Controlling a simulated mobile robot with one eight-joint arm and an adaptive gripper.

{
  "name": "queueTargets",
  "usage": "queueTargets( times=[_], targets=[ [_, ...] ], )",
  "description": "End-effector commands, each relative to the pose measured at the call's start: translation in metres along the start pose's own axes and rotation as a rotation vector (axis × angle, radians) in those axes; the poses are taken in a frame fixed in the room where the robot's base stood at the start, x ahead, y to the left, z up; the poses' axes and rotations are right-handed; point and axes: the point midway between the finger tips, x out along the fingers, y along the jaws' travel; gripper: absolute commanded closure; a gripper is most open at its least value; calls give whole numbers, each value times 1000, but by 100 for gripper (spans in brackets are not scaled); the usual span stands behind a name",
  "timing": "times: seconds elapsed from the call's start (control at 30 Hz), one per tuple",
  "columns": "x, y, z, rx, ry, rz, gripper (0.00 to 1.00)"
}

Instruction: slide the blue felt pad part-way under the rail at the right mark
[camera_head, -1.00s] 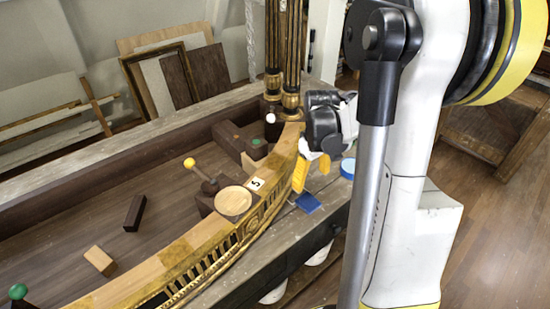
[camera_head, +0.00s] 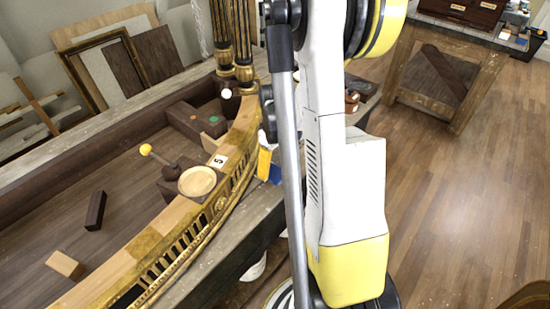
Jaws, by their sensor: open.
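The gilt rail (camera_head: 150,246) with a pale wooden top curves along the front of the console. A white label marked 5 (camera_head: 219,160) lies on its top. The blue felt pad (camera_head: 276,174) shows as a small piece on the ledge outside the rail's right part; my arm covers the rest. I cannot tell whether any of it is under the rail. My gripper (camera_head: 265,161) is open beside the rail, just left of the visible pad. A yellow finger shows, but my arm hides most of the gripper, and contact with the pad cannot be made out.
Behind the rail are a round wooden dish (camera_head: 197,181), a yellow-knobbed lever (camera_head: 146,150), a dark block (camera_head: 95,210) and a pale block (camera_head: 65,264). Gilt columns (camera_head: 243,45) rise at the back. Open floor (camera_head: 460,190) lies to the right.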

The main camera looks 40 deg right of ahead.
Motion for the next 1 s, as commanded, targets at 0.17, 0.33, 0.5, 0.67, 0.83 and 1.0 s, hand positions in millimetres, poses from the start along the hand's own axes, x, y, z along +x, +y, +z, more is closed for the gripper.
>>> queueTargets(
  times=[0.17,0.33,0.5,0.67,0.83,1.0],
  targets=[
    [26,0,0,0,0,0,21],
    [35,0,0,0,0,0,21],
    [36,0,0,0,0,0,21],
    [36,0,0,0,0,0,26],
    [36,0,0,0,0,0,76],
    [36,0,0,0,0,0,76]
  ],
)
